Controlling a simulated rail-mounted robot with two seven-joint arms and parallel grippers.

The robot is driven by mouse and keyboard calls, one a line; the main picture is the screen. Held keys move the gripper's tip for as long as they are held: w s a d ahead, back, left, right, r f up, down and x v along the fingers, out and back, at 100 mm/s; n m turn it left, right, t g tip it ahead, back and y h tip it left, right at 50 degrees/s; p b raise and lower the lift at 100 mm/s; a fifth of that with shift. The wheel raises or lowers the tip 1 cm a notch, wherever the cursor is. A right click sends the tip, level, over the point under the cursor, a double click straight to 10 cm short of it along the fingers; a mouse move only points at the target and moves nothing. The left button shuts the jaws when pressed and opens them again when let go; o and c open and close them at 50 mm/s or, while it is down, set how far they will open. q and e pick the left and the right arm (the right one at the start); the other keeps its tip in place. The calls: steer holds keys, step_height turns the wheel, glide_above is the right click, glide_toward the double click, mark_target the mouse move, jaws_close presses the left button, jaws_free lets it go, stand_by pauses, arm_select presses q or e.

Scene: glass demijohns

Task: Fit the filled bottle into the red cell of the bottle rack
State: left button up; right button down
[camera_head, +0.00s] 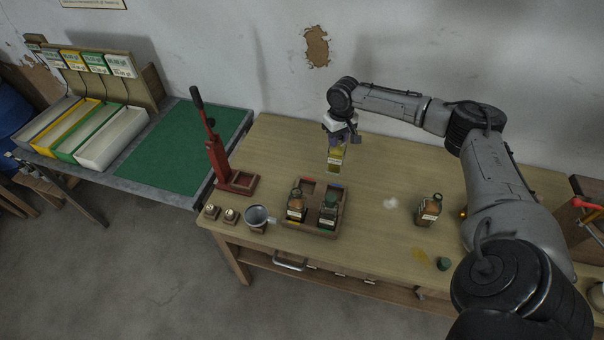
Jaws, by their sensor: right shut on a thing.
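My right gripper (341,133) points down above the back of the wooden table. It is shut on a small bottle (335,158) with yellowish contents and a pale label, held upright in the air behind the rack. The wooden bottle rack (286,222) stands mid-table. Its back edge carries a red mark (309,181) at left and a blue mark (337,186) at right. A brown bottle (296,205) and a dark green-topped bottle (328,212) stand in its front part. The space by the red mark looks empty. My left gripper is not in view.
An amber bottle (429,209) stands right of the rack, with a green cap (444,264) near the front edge. A red lever press (222,165), a metal cup (258,217) and two small pale-topped items (231,216) are at left. Table between rack and amber bottle is mostly clear.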

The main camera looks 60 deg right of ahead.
steer(key=w+a+f, duration=0.7)
steer(key=f, duration=0.3)
steer(key=shift+w, duration=0.15)
stand_by(0.4)
steer(key=c, duration=0.9)
jaws_free()
steer(key=shift+f, duration=0.15)
steer(key=shift+o, duration=0.2)
step_height(320, 180, up, 12)
